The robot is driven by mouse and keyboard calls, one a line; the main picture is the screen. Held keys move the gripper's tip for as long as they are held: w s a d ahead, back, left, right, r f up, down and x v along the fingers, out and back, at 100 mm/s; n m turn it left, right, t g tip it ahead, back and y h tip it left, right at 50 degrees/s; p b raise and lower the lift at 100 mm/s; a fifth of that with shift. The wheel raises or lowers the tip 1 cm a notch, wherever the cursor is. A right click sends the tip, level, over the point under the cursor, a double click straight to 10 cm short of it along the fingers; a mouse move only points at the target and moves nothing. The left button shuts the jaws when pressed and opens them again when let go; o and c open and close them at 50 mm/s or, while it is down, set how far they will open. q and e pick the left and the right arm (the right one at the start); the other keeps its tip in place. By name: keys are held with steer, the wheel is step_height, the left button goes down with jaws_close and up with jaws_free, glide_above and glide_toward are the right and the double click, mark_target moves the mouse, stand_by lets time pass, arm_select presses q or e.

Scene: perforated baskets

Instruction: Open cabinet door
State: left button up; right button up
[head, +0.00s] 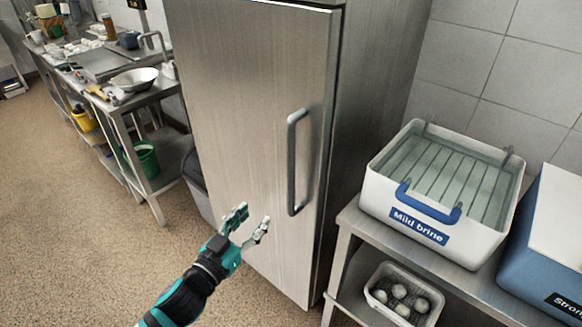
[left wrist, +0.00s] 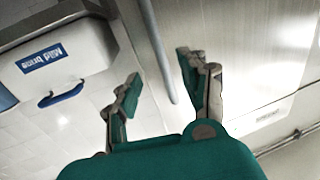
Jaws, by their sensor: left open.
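A tall stainless steel cabinet stands in the middle of the head view, and its door (head: 235,110) looks closed. A vertical grey bar handle (head: 292,165) is on the right side of the door. My left gripper (head: 254,222) is open and empty, below and to the left of the handle in the head view. In the left wrist view, the handle (left wrist: 158,55) runs down between the two spread fingers of my left gripper (left wrist: 158,90), beyond their tips. I cannot tell the exact gap, but no grip on it shows. My right gripper is in neither view.
A steel shelf table (head: 347,222) right of the cabinet holds a white "Mild brine" tub (head: 385,203) and a blue-and-white box (head: 540,240). A basket (head: 375,293) of white balls sits below. A worktable (head: 150,95) stands at left; the floor in front is clear.

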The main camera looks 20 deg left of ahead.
mark_target(289, 174)
arm_select(q)
steer(key=p+x, duration=0.1)
steer(key=x, duration=0.4)
steer(key=r+p+x, duration=0.1)
steer(key=x, duration=0.5)
steer(key=r+p+x, duration=0.1)
steer(key=x, duration=0.5)
steer(key=shift+w+d, duration=0.1)
steer(key=shift+d, duration=0.25)
jaws_close()
steer(key=shift+f, duration=0.1)
